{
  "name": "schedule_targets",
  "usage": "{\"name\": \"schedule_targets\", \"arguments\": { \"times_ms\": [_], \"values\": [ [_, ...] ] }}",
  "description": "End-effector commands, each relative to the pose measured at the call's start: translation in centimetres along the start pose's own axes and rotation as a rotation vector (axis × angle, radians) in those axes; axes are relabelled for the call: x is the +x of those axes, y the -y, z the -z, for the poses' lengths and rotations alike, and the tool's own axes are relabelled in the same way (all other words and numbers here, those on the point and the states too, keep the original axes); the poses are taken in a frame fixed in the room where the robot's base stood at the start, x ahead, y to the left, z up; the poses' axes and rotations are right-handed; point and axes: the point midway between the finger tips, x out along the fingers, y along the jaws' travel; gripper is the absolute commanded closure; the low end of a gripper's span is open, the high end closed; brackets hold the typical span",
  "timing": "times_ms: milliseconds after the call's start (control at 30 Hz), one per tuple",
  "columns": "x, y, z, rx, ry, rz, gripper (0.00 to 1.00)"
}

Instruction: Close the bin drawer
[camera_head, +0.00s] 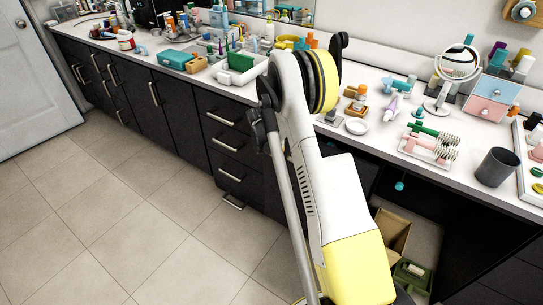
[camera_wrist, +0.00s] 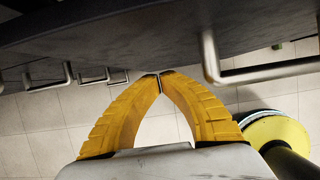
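Dark drawer fronts with metal bar handles stand in a stack left of my arm in the head view. The lowest front (camera_head: 225,186) seems to jut out a little, with a handle (camera_head: 233,202) low on it; I cannot tell for sure how far out it is or whether it is the bin drawer. In the wrist view, my gripper (camera_wrist: 160,74) has its yellow fingertips together with nothing between them. The tips are close to a dark panel (camera_wrist: 140,35); contact is unclear. A bar handle (camera_wrist: 265,72) is right of the tips. My gripper is hidden in the head view.
The white counter (camera_head: 375,140) is crowded with bottles, a round mirror (camera_head: 457,62), a grey cup (camera_head: 497,167) and a white tray (camera_head: 428,148). Below it at right is an open space with a cardboard box (camera_head: 391,237) and a green container (camera_head: 412,277). Tiled floor (camera_head: 120,210) at left is clear.

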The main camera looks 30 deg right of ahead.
Motion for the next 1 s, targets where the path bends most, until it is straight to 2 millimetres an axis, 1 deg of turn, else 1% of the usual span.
{"name": "schedule_targets", "arguments": {
  "times_ms": [33, 100, 233, 667, 767, 900, 1000],
  "values": [
    [0.5, 0.1, -0.6, 0.003, 0.000, 0.001, 1.00],
    [0.7, 0.1, -1.4, 0.002, 0.000, 0.001, 1.00],
    [0.9, 0.0, -2.2, 0.001, 0.000, 0.000, 1.00],
    [0.9, 0.1, -2.6, 0.001, 0.000, 0.000, 1.00],
    [1.3, 0.1, -3.6, 0.003, 0.000, 0.001, 1.00],
    [2.3, 0.1, -6.1, 0.003, 0.001, 0.001, 1.00],
    [2.8, 0.0, -7.3, 0.002, 0.000, 0.000, 1.00]
  ]
}}
